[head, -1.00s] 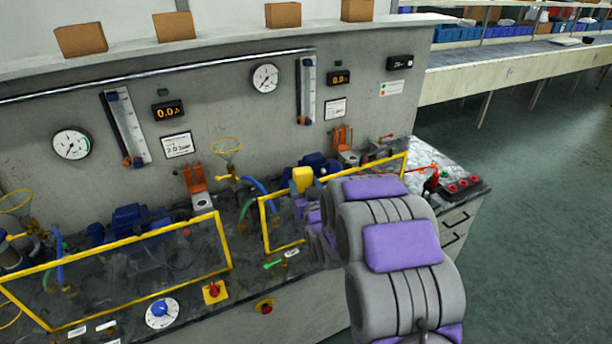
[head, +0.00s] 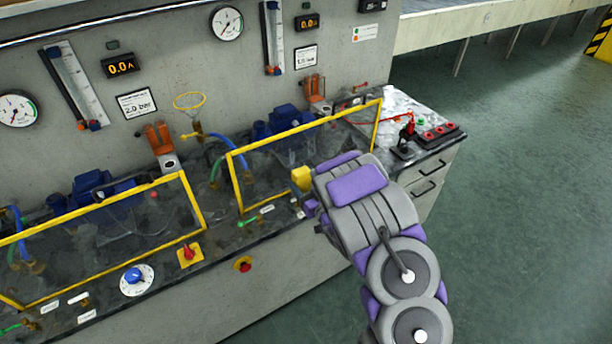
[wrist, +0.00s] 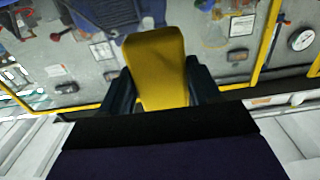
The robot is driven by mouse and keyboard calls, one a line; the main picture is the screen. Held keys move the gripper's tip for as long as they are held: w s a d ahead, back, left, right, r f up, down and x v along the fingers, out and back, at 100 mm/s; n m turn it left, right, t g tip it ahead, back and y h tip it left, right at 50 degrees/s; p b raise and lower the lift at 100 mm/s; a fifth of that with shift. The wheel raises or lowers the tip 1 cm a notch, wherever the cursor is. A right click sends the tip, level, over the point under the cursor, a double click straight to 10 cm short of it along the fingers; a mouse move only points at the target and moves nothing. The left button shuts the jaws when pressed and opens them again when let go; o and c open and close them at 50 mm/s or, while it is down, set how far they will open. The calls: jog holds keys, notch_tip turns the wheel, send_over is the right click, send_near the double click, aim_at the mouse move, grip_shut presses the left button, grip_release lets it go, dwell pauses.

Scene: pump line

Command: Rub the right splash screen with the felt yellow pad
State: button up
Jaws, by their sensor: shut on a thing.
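The felt yellow pad (wrist: 156,68) is held between the two dark fingers of my gripper (wrist: 150,92) in the wrist view. In the head view the pad (head: 301,178) shows just left of my arm's end, in front of the right splash screen (head: 262,176). That screen is a clear panel in a yellow frame, partly hidden by my arm. My gripper's fingers (head: 309,203) are mostly hidden in the head view. I cannot tell whether the pad touches the panel. The left splash screen (head: 100,236) stands further left.
Behind the screens are blue pumps (head: 284,121) and hoses. Along the bench front are a blue dial (head: 136,278), a red switch (head: 189,254), a red button (head: 243,265) and a green-handled valve (head: 247,221). A red-black device (head: 407,138) stands at the bench's right end. Floor to the right is clear.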

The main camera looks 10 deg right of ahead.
aim_at(317, 152)
jog(key=shift+d+x, duration=0.2)
jog(key=shift+x, duration=0.75)
jog(key=shift+d+x, duration=0.2)
jog(key=shift+x, duration=0.7)
jog(key=shift+a+x, duration=0.2)
jog(key=shift+x, duration=0.95)
jog(key=shift+d, duration=0.15)
jog(key=shift+x, duration=0.8)
jog(key=shift+w+d+f, duration=0.1)
jog(key=shift+w+d, duration=0.1)
jog(key=shift+d, duration=0.7)
jog(key=shift+w+d, duration=0.2)
jog(key=shift+d, duration=0.7)
jog(key=shift+w+d, duration=0.3)
jog(key=shift+d, duration=0.35)
jog(key=shift+w+d, duration=0.3)
jog(key=shift+d, duration=0.4)
jog(key=shift+w+d+p, duration=0.1)
jog(key=shift+w+d, duration=0.1)
jog(key=shift+d, duration=0.5)
jog(key=shift+w+d+p, duration=0.1)
jog(key=shift+w+d, duration=0.1)
jog(key=shift+d, duration=0.5)
jog(key=shift+w+d+p, duration=0.1)
jog(key=shift+w+d, duration=0.15)
jog(key=shift+d, duration=0.5)
jog(key=shift+a, duration=0.1)
